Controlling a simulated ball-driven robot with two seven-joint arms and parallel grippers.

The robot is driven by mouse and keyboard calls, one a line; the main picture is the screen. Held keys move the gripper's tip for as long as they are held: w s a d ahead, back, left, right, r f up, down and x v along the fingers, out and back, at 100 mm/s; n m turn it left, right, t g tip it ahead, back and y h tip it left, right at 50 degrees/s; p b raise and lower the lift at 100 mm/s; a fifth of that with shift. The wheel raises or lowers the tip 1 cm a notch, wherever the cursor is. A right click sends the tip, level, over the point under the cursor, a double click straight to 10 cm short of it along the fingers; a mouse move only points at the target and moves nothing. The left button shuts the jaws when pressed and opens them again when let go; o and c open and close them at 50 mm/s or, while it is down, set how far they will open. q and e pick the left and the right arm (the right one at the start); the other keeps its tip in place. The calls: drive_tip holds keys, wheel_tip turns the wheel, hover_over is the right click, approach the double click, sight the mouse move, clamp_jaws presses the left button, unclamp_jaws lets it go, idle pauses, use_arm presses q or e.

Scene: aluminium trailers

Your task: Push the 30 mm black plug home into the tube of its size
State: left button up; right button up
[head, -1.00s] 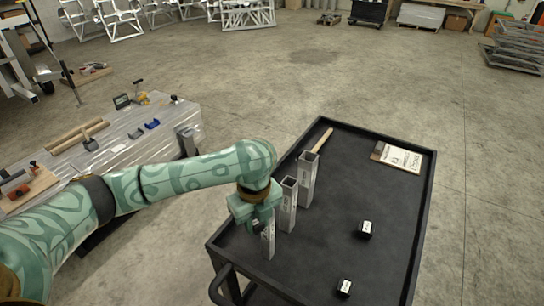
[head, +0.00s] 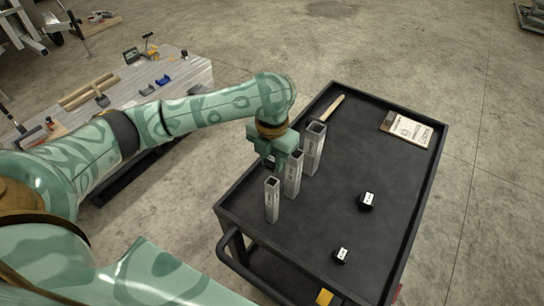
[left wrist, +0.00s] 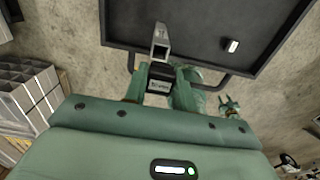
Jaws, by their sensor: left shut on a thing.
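My left gripper (head: 272,160) is shut on a black plug with a white label (left wrist: 160,86); the label's print is too small to read. It holds the plug up in the air, clear of the tubes. Three upright square aluminium tubes stand in a row on the black cart: a small front tube (head: 272,200), a middle tube (head: 292,178) partly behind the gripper, and a large back tube (head: 315,150). The front tube's open top (left wrist: 160,50) shows just beyond the plug in the left wrist view. A small gripper-like shape, perhaps my right gripper (left wrist: 230,107), shows there too.
Two other black plugs lie on the cart, a larger one (head: 367,201) and a smaller one (head: 342,256). A clipboard (head: 408,129) and a wooden stick (head: 333,107) lie at the back. The cart (head: 345,170) has a raised rim and a front handle. A workbench (head: 150,85) stands left.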

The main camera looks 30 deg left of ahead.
sight(272, 178)
use_arm(q)
drive_tip(key=shift+r, duration=0.1)
wheel_tip(272, 178, down, 2)
wheel_tip(272, 178, down, 5)
drive_tip(key=shift+s+b, duration=0.15)
drive_tip(key=shift+b, duration=1.05)
drive_tip(key=shift+s, duration=0.1)
